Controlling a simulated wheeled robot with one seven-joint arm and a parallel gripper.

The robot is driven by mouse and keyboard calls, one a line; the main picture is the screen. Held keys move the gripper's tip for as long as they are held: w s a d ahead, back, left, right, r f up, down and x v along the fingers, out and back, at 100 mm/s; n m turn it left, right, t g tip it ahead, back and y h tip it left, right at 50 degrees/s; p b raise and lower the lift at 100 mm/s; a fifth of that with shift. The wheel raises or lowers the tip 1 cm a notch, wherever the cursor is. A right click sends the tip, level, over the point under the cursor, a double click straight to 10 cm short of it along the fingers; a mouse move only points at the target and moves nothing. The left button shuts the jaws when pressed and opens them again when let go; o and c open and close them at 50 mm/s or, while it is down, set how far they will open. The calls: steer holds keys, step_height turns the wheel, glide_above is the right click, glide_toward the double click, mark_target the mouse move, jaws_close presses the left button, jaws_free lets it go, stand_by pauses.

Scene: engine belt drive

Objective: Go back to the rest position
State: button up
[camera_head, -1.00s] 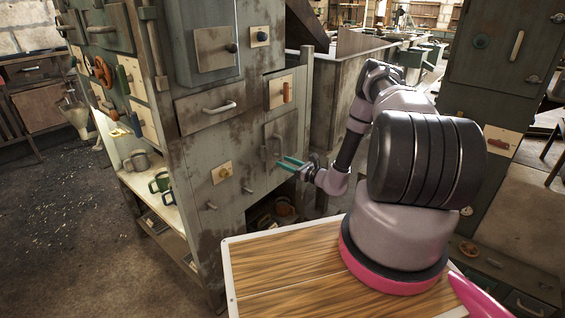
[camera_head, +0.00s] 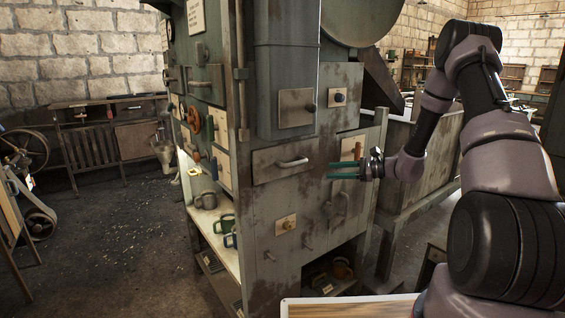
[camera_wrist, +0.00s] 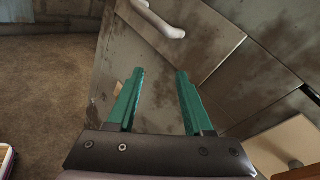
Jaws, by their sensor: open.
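My gripper (camera_head: 330,170) is open, its two teal fingers apart and pointing left in the head view. My arm bends up high on the right of the head view.
A grey partition (camera_head: 420,190) stands to the right. The floor at left (camera_head: 110,225) is open.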

steer(key=s+a+r+n+g+h, duration=0.1)
steer(key=s+r+n+g+h, duration=0.2)
steer(key=s+r, duration=0.45)
steer(key=s+a+r+n+g+h, duration=0.1)
steer(key=s+a+r+n+h, duration=0.1)
steer(key=s+r+n, duration=0.45)
steer(key=s+d+r+n+t+h, duration=0.2)
steer(key=s+d+r+t+h, duration=0.1)
steer(key=s+r, duration=0.4)
steer(key=s+d+r+n+t+h, duration=0.2)
steer(key=s+d+r+h, duration=0.3)
steer(key=s, duration=0.7)
step_height(320, 180, up, 2)
steer(key=shift+s+d+r+t, duration=0.1)
steer(key=shift+s+d+t, duration=0.15)
steer(key=shift+s+t, duration=0.15)
steer(key=shift+a, duration=0.1)
